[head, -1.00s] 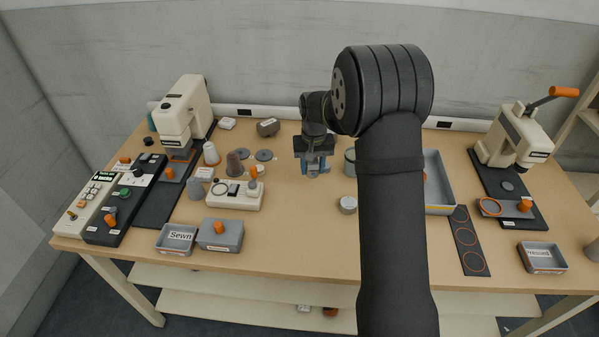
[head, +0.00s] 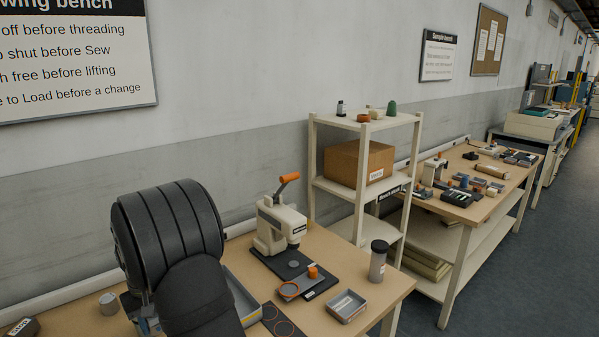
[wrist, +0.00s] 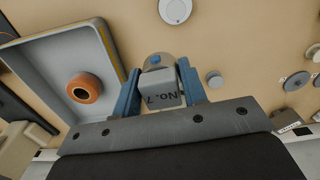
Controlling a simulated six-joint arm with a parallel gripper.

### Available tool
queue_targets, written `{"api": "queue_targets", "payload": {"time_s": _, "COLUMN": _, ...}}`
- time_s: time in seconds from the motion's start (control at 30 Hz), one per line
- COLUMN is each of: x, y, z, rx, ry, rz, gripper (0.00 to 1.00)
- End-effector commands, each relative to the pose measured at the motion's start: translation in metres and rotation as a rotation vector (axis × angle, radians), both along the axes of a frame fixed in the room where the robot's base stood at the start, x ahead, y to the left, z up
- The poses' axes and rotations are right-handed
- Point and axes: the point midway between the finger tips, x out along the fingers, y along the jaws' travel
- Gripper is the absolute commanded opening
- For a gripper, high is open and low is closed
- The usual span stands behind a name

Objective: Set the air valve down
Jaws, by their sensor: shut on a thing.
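In the wrist view my gripper (wrist: 158,72) has two blue fingers, shut on a grey block (wrist: 160,100) marked "No. 7". A small grey round part with a blue spot (wrist: 155,60) shows just beyond the block, between the fingertips. I cannot tell from its look whether the held block is the air valve, and nothing else in view is clearly one. In the head view my dark arm covers most of the gripper and hides the held thing. The wooden bench top (wrist: 225,45) lies below the gripper; the height above it is unclear.
A grey tray (wrist: 62,48) holding an orange-brown roll is left of the gripper in the wrist view. A round white-topped item (wrist: 175,8) and small grey discs lie around. In the head view a press with orange handle (head: 277,225) and a grey box (head: 347,306) stand right.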

Motion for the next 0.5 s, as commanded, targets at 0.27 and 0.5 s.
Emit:
{"api": "queue_targets", "payload": {"time_s": 0.27, "x": 0.073, "y": -0.108, "z": -0.006, "rx": 0.000, "ry": 0.000, "rz": -0.211, "gripper": 0.12}}
{"api": "queue_targets", "payload": {"time_s": 0.5, "x": 0.112, "y": -0.206, "z": -0.011, "rx": 0.000, "ry": 0.000, "rz": -0.386, "gripper": 0.12}}
